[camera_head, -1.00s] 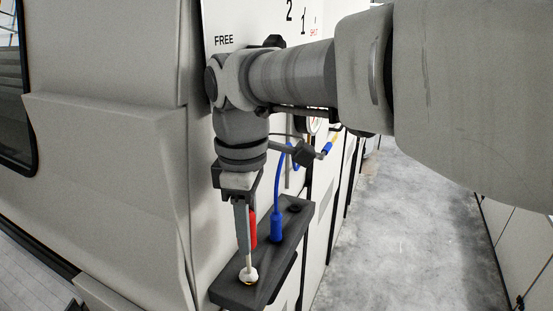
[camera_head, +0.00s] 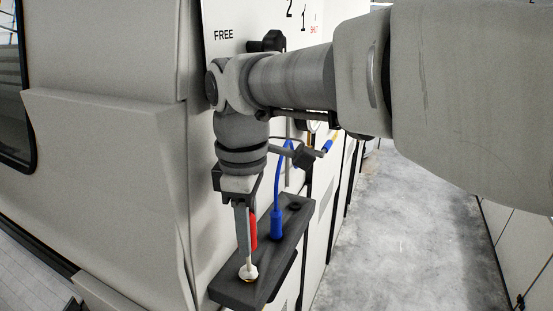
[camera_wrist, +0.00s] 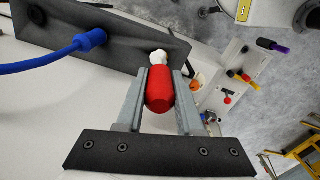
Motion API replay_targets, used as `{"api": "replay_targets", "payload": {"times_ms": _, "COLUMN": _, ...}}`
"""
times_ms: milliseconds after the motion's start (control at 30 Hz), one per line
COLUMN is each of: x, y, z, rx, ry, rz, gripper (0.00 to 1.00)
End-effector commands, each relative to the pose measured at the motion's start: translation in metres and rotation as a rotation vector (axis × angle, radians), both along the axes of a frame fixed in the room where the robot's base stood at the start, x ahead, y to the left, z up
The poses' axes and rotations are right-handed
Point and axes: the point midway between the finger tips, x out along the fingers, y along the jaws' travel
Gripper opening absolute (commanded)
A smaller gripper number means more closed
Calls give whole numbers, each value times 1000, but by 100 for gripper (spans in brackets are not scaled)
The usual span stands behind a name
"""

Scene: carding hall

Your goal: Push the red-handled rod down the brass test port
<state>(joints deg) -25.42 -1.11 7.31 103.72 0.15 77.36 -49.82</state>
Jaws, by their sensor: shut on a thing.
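My gripper (camera_head: 248,228) points down and is shut on the red handle (camera_head: 253,230) of the rod. In the wrist view the red handle (camera_wrist: 160,92) sits between the two grey fingers of my gripper (camera_wrist: 160,85). The rod's thin pale shaft (camera_head: 249,253) runs down from the handle to a pale rounded piece (camera_head: 248,271) at the dark block's front end. A little brass colour shows at this piece's lower edge, where the brass port seems to be. How deep the shaft goes in is hidden.
The dark block (camera_head: 233,291) juts from the pale machine wall. A blue plug with a cable (camera_head: 277,222) stands in it beside my gripper, with a dark hole (camera_head: 295,206) further back. A pale panel (camera_head: 110,150) stands close on the left. Concrete floor lies clear at right.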

Motion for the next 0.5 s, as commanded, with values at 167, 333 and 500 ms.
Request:
{"api": "replay_targets", "payload": {"times_ms": 167, "x": 0, "y": 0, "z": -6, "rx": 0, "ry": 0, "rz": 0, "gripper": 0}}
{"api": "replay_targets", "payload": {"times_ms": 333, "x": 0, "y": 0, "z": -10, "rx": 0, "ry": 0, "rz": 0, "gripper": 0}}
{"api": "replay_targets", "payload": {"times_ms": 500, "x": 0, "y": 0, "z": -14, "rx": 0, "ry": 0, "rz": 0, "gripper": 0}}
